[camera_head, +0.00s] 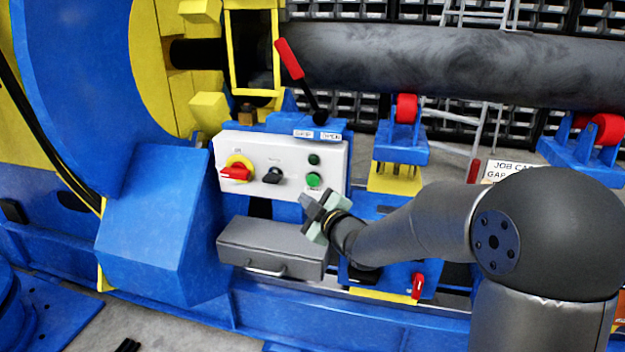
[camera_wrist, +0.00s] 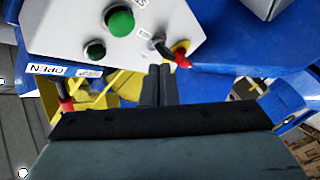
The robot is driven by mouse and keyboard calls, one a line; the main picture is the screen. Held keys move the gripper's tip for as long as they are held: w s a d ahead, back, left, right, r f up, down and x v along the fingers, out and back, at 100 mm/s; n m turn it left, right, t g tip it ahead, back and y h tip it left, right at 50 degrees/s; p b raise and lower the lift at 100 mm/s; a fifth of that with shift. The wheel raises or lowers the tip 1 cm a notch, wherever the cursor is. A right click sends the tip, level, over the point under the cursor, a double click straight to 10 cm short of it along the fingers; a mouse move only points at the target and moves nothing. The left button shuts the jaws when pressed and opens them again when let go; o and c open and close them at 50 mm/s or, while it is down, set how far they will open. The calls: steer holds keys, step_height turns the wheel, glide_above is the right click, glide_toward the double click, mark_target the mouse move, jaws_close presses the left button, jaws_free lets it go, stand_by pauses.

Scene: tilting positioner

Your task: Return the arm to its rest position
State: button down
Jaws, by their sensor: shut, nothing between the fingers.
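My gripper (camera_head: 309,204) is in front of the white control panel (camera_head: 233,150), near its lower right corner and just below the green button (camera_head: 313,179). In the wrist view my gripper's two fingers (camera_wrist: 158,72) are together with nothing between them. The wrist view also shows the green button (camera_wrist: 120,20), above and left of the fingertips, apart from them in the picture. My arm reaches in from the right of the head view. I cannot tell the exact gap between the fingertips and the panel.
The panel carries a red rotary switch (camera_head: 236,172), a black knob (camera_head: 272,176) and a small dark green button (camera_head: 314,160). A red-handled lever (camera_head: 289,60) rises above it. A grey drawer box (camera_head: 272,247) is below. A large dark pipe (camera_head: 440,62) lies behind, over red rollers (camera_head: 406,108).

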steer(key=s+d+r+m+g+h+p, duration=0.6)
steer(key=s+d+r+m+h+p, duration=0.35)
steer(key=s+d+p, duration=0.7)
steer(key=s+r+m+g+p, duration=0.3)
steer(key=s+g+p, duration=0.1)
steer(key=s, duration=0.5)
steer(key=s+r+m+g+p, duration=0.3)
steer(key=s+p, duration=0.4)
steer(key=s, duration=0.3)
steer(key=shift+r+g, duration=0.5)
steer(key=shift+r, duration=0.1)
steer(key=shift+m, duration=0.25)
